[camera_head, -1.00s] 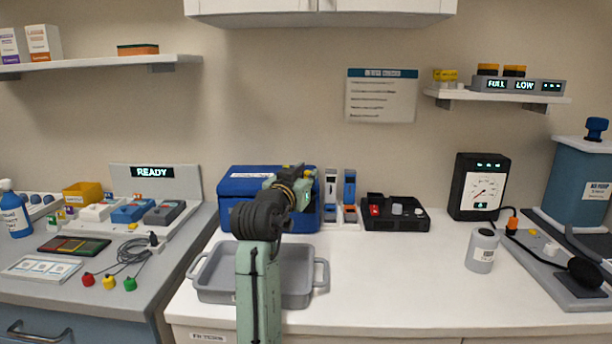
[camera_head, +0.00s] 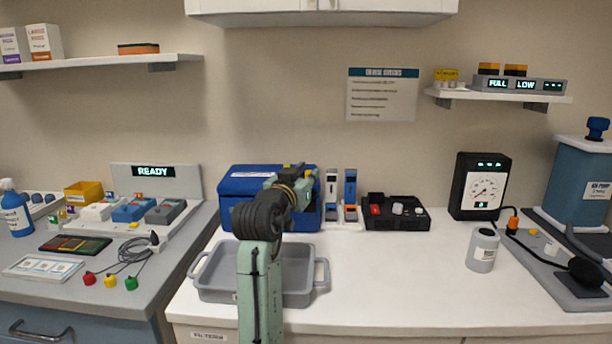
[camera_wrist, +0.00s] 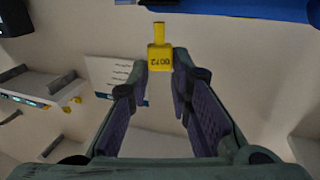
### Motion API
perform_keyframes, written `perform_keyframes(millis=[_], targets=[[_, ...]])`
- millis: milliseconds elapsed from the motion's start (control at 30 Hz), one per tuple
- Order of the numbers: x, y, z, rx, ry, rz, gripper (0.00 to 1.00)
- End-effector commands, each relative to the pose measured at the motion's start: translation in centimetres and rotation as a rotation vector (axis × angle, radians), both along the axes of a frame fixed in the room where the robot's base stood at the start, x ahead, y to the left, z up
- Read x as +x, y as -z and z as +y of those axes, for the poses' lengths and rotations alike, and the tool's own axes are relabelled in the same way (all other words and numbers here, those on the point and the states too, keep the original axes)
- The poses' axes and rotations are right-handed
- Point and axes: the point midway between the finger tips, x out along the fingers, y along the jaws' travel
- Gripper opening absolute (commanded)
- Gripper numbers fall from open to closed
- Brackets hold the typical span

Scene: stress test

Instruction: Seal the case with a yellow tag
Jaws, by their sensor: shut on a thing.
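The yellow tag (camera_wrist: 159,57), marked 0072, is held between the two fingertips of my gripper (camera_wrist: 160,70) in the wrist view. Its narrow stem points toward the top of that picture. The blue case (camera_head: 237,187) stands at the back of the white counter in the head view, with a white label on its front. My arm hides part of the case front. A blue edge of the case (camera_wrist: 235,11) also shows at the top of the wrist view, apart from the tag. In the head view I cannot make out my fingertips clearly.
A grey tray (camera_head: 215,287) sits in front of the case, partly behind my arm. A black organizer (camera_head: 410,222) and blue-and-white holders (camera_head: 349,192) stand right of the case. A grey bottle (camera_head: 482,252) is farther right. The front middle of the counter is clear.

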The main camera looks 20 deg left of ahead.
Motion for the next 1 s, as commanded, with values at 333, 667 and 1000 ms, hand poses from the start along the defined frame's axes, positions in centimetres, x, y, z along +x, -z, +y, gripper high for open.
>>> perform_keyframes(millis=[333,667,1000], targets=[[0.0,0.6,0.0,0.0,0.0,0.0,0.09],[0.0,1.4,0.0,0.0,0.0,0.0,0.09],[0.0,2.3,0.0,0.0,0.0,0.0,0.09]])
